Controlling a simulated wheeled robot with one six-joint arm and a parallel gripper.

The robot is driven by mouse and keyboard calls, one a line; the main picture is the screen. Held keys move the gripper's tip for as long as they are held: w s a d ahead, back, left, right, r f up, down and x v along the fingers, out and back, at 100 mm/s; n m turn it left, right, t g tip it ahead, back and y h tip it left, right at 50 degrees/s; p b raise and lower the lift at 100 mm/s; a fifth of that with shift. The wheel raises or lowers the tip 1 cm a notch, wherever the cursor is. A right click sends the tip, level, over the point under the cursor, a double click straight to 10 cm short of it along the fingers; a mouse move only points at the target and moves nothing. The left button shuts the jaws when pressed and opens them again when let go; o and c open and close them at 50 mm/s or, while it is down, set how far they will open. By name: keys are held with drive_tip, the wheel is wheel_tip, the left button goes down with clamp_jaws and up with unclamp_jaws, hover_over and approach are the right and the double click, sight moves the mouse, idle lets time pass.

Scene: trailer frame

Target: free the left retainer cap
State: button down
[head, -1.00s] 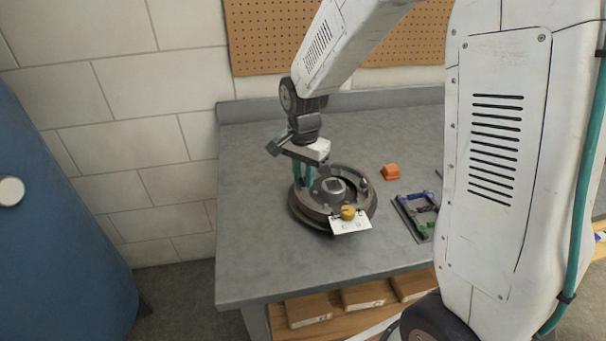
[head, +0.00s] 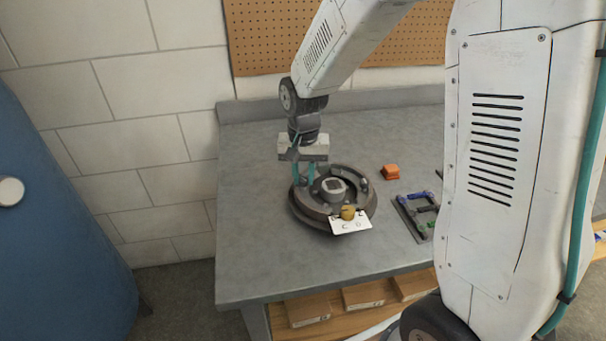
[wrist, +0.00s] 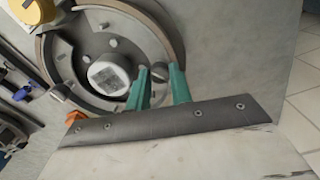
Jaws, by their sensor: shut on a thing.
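The brake drum assembly (head: 303,213) lies on the grey bench, with a raised round hub (head: 336,192) at its middle. My gripper (head: 304,179) points down over the left side of the assembly. In the wrist view its two teal fingers (wrist: 159,74) are shut on the left retainer cap (wrist: 158,71), a small grey round piece beside the hub. The cap is mostly hidden by the fingers, and I cannot tell whether it is still seated. The hub (wrist: 108,76) also shows in the wrist view, left of the fingers.
A white card (head: 351,227) and a yellow knob-like piece (head: 348,212) are at the drum's front edge. An orange block (head: 391,172) and a dark tray (head: 408,222) with coloured pieces lie to the right. The bench left of the drum is clear.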

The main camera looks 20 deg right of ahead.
sight(303, 179)
drive_tip(key=n, duration=0.5)
drive_tip(key=shift+n, duration=0.3)
drive_tip(key=n, duration=0.5)
drive_tip(key=shift+n, duration=0.4)
drive_tip(key=c, duration=1.3)
unclamp_jaws()
drive_tip(key=shift+o, duration=0.2)
drive_tip(key=shift+r, duration=0.1)
wheel_tip(303, 179, up, 8)
drive_tip(key=shift+f, duration=0.2)
